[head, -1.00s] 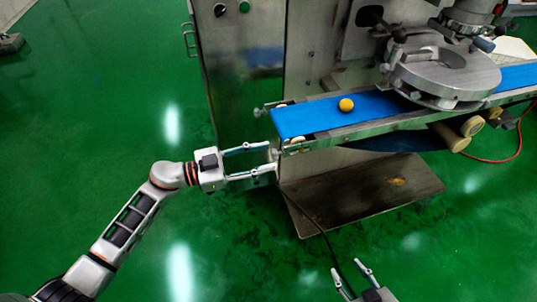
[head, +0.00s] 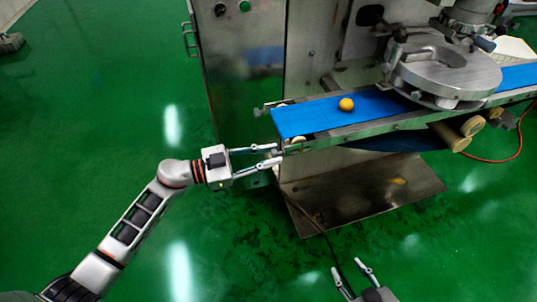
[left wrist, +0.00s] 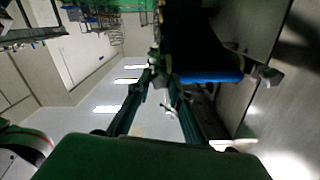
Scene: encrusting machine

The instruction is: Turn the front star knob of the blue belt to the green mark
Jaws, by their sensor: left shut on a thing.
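The blue belt (head: 310,117) runs on a metal frame from the middle to the right edge of the head view. The small star knob (head: 277,153) is at the near left corner of that frame, mostly hidden between my fingers. My left gripper (head: 276,154) is shut on it, coming from the left. In the left wrist view the fingers (left wrist: 163,78) converge around the small knob, with the belt's blue edge beside them. My right gripper (head: 347,267) is open and empty at the bottom, away from the belt. I cannot make out the green mark.
A yellow ball (head: 346,104) lies on the belt. A second knob (head: 258,112) sticks out at the frame's far left corner. The steel machine cabinet (head: 243,80) stands behind, with a metal base plate (head: 340,205) below.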

